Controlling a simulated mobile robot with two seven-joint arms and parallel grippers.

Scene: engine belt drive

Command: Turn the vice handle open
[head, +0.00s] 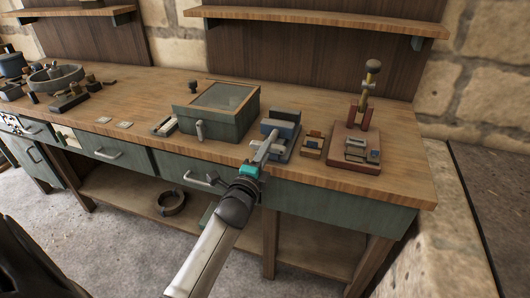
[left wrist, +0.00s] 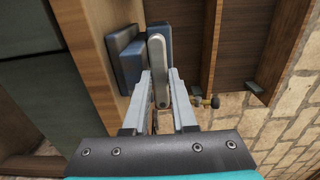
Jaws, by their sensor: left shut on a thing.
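The vice (head: 283,128) is blue-grey and stands at the front edge of the workbench, right of the green box. In the left wrist view its blue jaws (left wrist: 131,58) show beside the handle. The vice handle (left wrist: 157,60) is a light grey bar with rounded ends. My left gripper (head: 260,159) reaches up to it from the front. In the left wrist view its two fingers lie on either side of the handle's lower part, shut on it. The fingers partly hide the handle in the head view. My right gripper is not in view.
A green box with a glass lid (head: 212,125) stands left of the vice. A small wooden block (head: 313,144) and a red base with a brass post (head: 352,150) stand to its right. Drawer handles (head: 200,179) stick out below the bench top.

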